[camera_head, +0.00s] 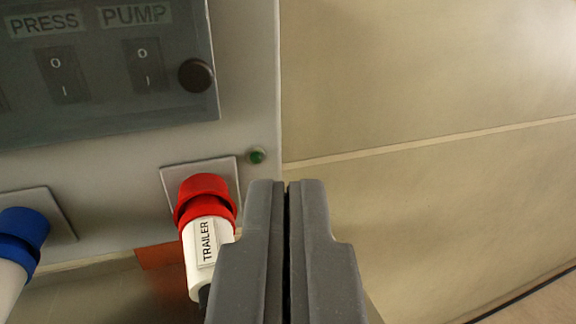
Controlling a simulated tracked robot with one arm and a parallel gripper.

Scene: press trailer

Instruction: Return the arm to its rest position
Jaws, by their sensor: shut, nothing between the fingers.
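My gripper (286,186) is at the bottom middle of the view, pointing up in the picture. Its two grey fingers are shut together with nothing between them. It stands in front of the right edge of a grey panel and overlaps the right side of the red and white plug marked TRAILER (207,240). I cannot tell whether the fingers touch the plug. The rest of my arm is not in view.
The panel (120,150) has a dark cover (150,105) over switches labelled PRESS and PUMP, with a black knob (196,75). A green light (256,156) sits near its edge. A blue plug (22,235) is at left. A beige wall (430,100) fills the right.

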